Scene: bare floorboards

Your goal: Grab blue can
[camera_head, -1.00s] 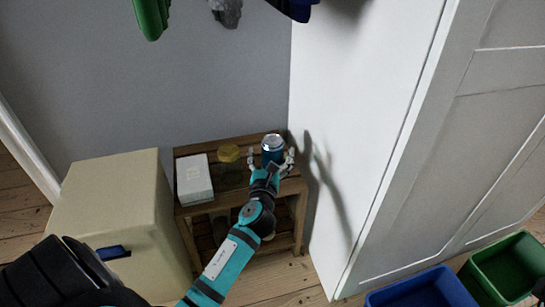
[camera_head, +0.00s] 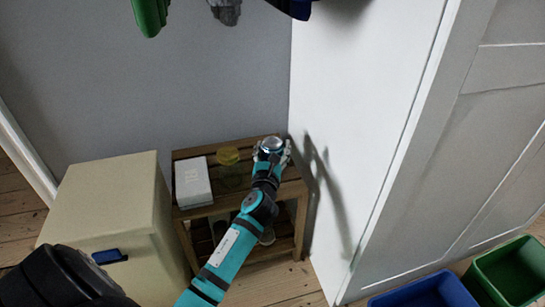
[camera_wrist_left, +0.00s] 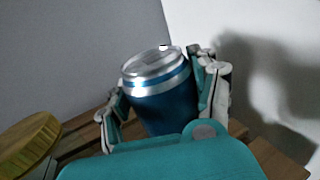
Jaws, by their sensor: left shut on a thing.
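The blue can (camera_wrist_left: 168,105) has a silver top and stands near the right end of the wooden shelf (camera_head: 240,203), tilted in the left wrist view. In the head view, mostly its silver top (camera_head: 272,143) shows above the gripper. My left gripper (camera_head: 271,153) is shut on the can, with a finger on either side of it; it also shows in the left wrist view (camera_wrist_left: 160,98). The can's lower part is hidden by my gripper's palm. My right gripper is not in view.
A jar with a yellowish lid (camera_head: 228,156) and a white box (camera_head: 193,183) stand left of the can on the shelf. A cream cabinet (camera_head: 105,205) is at left. A white wall (camera_head: 350,120) rises close at right. Blue (camera_head: 425,292) and green (camera_head: 510,272) bins stand lower right.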

